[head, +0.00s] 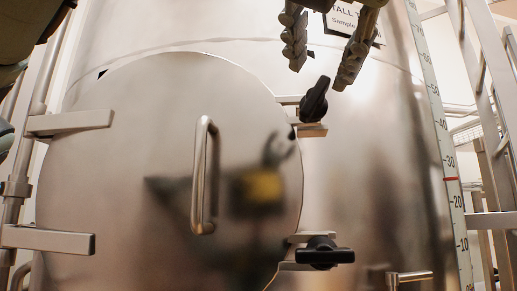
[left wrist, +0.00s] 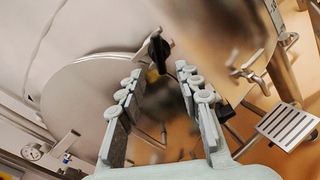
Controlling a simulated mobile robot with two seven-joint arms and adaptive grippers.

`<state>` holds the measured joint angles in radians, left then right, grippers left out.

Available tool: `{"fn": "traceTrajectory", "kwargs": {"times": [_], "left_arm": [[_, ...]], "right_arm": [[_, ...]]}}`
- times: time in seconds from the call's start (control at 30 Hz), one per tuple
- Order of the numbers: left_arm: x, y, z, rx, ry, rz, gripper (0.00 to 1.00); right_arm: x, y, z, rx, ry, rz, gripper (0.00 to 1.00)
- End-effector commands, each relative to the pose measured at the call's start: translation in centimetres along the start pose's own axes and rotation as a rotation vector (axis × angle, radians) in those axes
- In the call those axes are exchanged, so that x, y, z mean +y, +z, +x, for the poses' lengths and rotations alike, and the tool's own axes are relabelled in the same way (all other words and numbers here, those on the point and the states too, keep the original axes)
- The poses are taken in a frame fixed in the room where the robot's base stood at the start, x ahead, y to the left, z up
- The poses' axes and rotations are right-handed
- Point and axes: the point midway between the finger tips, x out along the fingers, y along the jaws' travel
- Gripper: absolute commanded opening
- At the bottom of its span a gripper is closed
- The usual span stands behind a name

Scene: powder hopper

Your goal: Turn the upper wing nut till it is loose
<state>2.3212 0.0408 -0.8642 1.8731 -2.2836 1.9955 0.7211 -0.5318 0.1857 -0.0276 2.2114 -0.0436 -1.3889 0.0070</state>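The upper wing nut (head: 315,100) is black and sits on a bracket at the upper right edge of the round steel hatch. It stands tilted, its top leaning right. In the left wrist view the black wing nut (left wrist: 156,48) shows beyond the fingertips, between their lines. My left gripper (head: 322,76) hangs from the top of the head view, fingers apart and empty, just above the wing nut. The fingers (left wrist: 160,72) are also spread in the left wrist view. I see no contact with the nut. My right gripper is not in view.
The hatch (head: 110,160) has a vertical bar handle (head: 203,175). A lower black wing nut (head: 325,253) lies horizontally at its lower right edge. Two hinge arms (head: 70,121) are on the left. A scale strip (head: 447,150) and metal railings (head: 490,100) stand right.

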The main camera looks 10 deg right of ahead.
Motion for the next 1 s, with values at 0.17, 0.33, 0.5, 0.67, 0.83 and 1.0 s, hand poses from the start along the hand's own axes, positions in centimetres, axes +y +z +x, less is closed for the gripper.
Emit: {"fn": "traceTrajectory", "kwargs": {"times": [0.17,0.33,0.5,0.67,0.83,1.0], "left_arm": [[-0.1,0.2,0.4,-0.006,0.004,0.007,0.34],[0.0,0.2,3.1,-0.002,0.003,0.003,0.34],[0.1,0.3,5.7,-0.003,0.005,0.003,0.34],[0.0,0.2,7.2,-0.005,0.005,0.003,0.34],[0.0,0.1,7.5,-0.005,0.005,0.004,0.34],[0.0,0.1,7.5,-0.005,0.005,0.004,0.32]], "right_arm": [[0.1,-0.6,-0.3,0.012,-0.002,0.001,0.61],[-0.8,0.9,2.5,-0.021,-0.02,0.001,0.61],[-1.0,1.2,3.8,-0.026,-0.028,0.001,0.61],[-1.2,1.3,4.7,-0.027,-0.033,0.001,0.61],[-1.3,1.4,5.0,-0.026,-0.034,0.002,0.61],[-1.3,1.4,5.0,-0.026,-0.034,0.002,0.61]]}}
